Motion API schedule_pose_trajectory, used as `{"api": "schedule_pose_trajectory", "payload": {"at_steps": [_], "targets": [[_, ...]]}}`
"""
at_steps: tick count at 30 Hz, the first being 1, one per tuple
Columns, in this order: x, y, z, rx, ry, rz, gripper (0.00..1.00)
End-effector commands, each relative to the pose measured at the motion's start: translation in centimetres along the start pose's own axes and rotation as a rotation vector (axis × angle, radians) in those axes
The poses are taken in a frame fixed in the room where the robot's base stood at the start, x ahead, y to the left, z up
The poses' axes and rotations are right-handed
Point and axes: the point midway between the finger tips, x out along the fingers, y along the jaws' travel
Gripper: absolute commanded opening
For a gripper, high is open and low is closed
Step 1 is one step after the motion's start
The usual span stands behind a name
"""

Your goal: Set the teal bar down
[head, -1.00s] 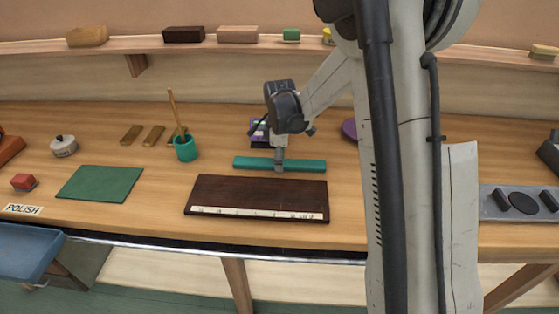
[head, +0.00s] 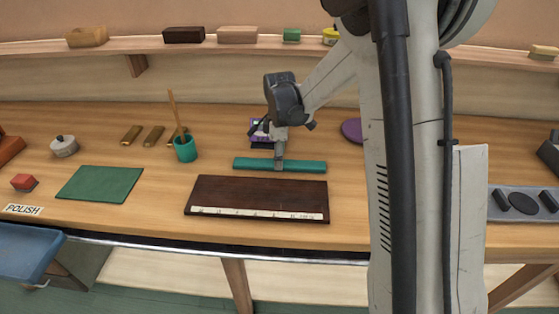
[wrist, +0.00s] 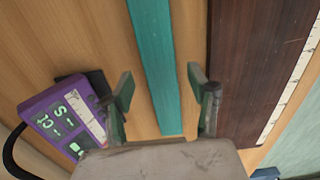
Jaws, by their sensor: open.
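The teal bar (head: 306,166) lies flat on the wooden bench, just behind the dark brown board (head: 257,194). My gripper (head: 279,164) is over the middle of the bar. In the wrist view, my gripper (wrist: 160,82) is open, with one finger on each side of the teal bar (wrist: 155,50) and a visible gap at both sides. The bar runs between the fingers, and its near end shows close to the gripper body. The brown board (wrist: 240,70) is to the right of the bar, with a pale marked strip along its far side.
A purple device with a display (wrist: 68,118) and a black cable sits left of the fingers in the wrist view. A teal cup (head: 185,150) with sticks, a green mat (head: 100,184) and a purple disc (head: 351,130) are also on the bench. Bare bench lies around the bar.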

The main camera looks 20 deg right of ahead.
Motion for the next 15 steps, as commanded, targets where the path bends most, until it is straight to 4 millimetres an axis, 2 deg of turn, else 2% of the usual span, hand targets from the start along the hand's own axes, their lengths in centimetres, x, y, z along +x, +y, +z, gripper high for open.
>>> {"api": "schedule_pose_trajectory", "payload": {"at_steps": [3, 9, 15], "targets": [[-2.6, -0.1, 0.0, 0.000, 0.000, 0.000, 0.54], [-6.5, -0.1, 0.0, 0.000, 0.000, 0.000, 0.54], [-9.1, 0.0, 0.0, 0.000, 0.000, 0.000, 0.54]]}}
